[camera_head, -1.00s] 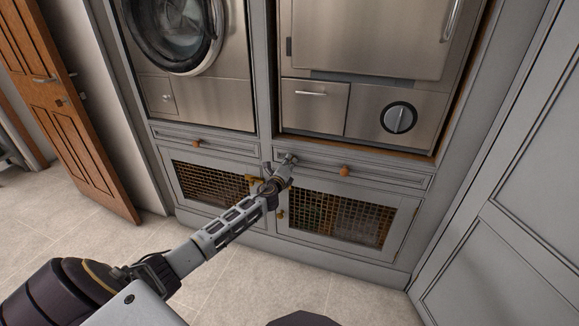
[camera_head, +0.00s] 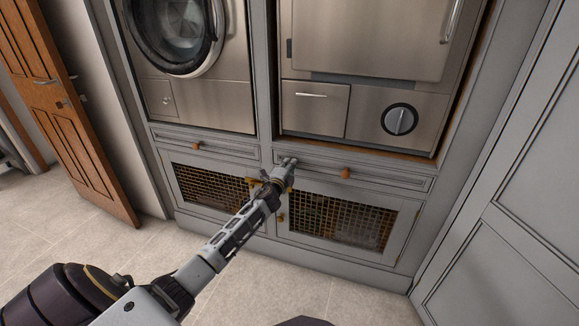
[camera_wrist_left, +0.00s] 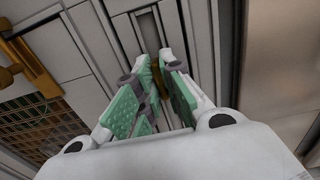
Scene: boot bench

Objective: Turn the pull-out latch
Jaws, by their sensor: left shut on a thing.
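In the head view, my left gripper (camera_head: 288,163) reaches the cabinet front near the post between the two drawers. In the left wrist view, the fingers of the left gripper (camera_wrist_left: 158,76) are closed around a small brown-gold piece (camera_wrist_left: 155,85), which I take for the pull-out latch. The fingers and their green pads hide most of it, so its angle cannot be read. In the head view the gripper covers it. My right gripper is not in view.
Drawers with round wooden knobs (camera_head: 345,173) run above lattice-front doors (camera_head: 335,220). A brass catch (camera_wrist_left: 32,62) shows beside the lattice in the wrist view. A washer (camera_head: 180,35) and a steel appliance (camera_head: 365,40) stand above. Floor in front (camera_head: 250,285) is clear.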

